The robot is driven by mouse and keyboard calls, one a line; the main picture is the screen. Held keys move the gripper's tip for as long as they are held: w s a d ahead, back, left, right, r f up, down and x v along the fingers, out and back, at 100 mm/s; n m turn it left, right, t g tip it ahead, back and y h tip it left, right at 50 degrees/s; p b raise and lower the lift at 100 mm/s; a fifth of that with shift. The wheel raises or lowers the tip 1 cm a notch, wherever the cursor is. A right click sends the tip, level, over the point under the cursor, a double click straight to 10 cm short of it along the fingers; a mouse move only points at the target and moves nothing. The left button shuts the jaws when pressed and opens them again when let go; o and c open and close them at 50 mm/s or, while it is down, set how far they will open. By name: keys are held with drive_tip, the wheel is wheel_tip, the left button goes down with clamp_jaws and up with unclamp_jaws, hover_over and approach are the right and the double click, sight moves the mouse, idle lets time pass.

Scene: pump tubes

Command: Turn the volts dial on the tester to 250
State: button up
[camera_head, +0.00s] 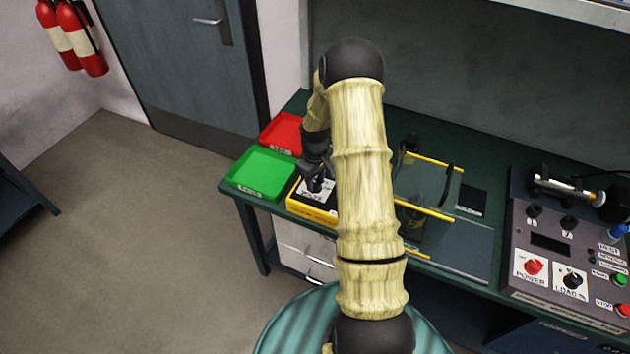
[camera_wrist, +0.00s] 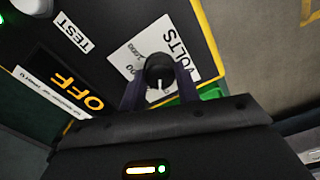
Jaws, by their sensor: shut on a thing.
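The yellow-edged tester (camera_head: 309,212) sits on the green bench next to the green tray, partly hidden by my arm in the head view. In the wrist view its dark top (camera_wrist: 100,50) carries a white VOLTS label, a TEST label and an orange OFF sign. The black volts dial (camera_wrist: 160,72) with a white pointer line stands on the VOLTS label. My gripper (camera_wrist: 160,92) is shut on the dial, one finger on each side. The numbers around the dial are mostly hidden or too small to read. My gripper also shows in the head view (camera_head: 318,182).
A green tray (camera_head: 240,181) and a red tray (camera_head: 273,135) lie at the bench's left end. A clear box with yellow edges (camera_head: 435,159) stands right of my arm. A grey control panel (camera_head: 540,270) with POWER and LOAD knobs is at the right.

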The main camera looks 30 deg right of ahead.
sight(315, 182)
drive_tip(key=m+b, duration=0.1)
drive_tip(key=m, duration=0.3)
drive_tip(key=shift+m+b, duration=0.35)
drive_tip(key=shift+m, duration=1.15)
drive_tip(key=o, duration=1)
drive_tip(key=shift+r, duration=0.1)
wheel_tip(315, 182, up, 17)
drive_tip(key=shift+r+b, duration=0.15)
drive_tip(key=shift+b, duration=0.95)
